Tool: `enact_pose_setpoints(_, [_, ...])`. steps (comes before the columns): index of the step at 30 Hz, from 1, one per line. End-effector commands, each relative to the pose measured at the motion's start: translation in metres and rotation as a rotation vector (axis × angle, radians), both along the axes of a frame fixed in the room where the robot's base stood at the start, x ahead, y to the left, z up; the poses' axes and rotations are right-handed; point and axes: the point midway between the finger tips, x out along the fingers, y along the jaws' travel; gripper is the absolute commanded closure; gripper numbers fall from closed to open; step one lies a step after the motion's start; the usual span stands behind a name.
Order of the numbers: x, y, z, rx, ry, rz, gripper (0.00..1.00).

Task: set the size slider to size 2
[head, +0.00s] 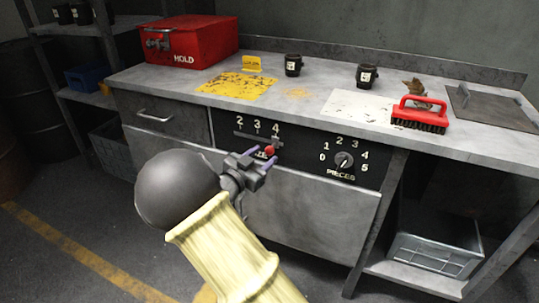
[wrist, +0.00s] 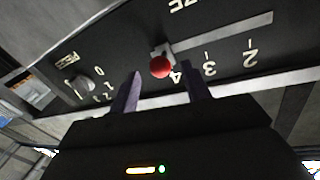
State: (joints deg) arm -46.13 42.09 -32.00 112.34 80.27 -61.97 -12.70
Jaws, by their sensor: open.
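The size slider's red knob (head: 270,150) stands at the right end of its slot, by the number 4, on the black control panel (head: 300,161). The numbers 2, 3 and 4 run left to right above the slot. My gripper (head: 261,157) is open in front of the panel, close to the knob. In the wrist view the red knob (wrist: 160,67) appears just beyond and between the two purple fingertips of my gripper (wrist: 164,83), with no grip on it. There the empty slot (wrist: 225,32) runs off toward 3 and 2. Whether a finger touches the knob I cannot tell.
A round pieces dial (head: 344,161) sits right of the slider on the same panel. On the bench (head: 300,92) above stand a red mold box (head: 187,45), two dark cups, and a red brush (head: 420,115). The space in front of the panel is clear.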

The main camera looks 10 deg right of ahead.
Motion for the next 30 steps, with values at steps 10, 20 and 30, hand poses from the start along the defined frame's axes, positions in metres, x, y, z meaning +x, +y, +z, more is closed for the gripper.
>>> enact_pose_setpoints(10, [0.028,-0.030,-0.001,-0.001,0.000,0.000,0.52])
enact_pose_setpoints(20, [0.028,-0.031,0.000,-0.001,0.001,0.001,0.64])
enact_pose_setpoints(30, [0.028,-0.031,0.000,-0.001,0.000,0.000,1.00])
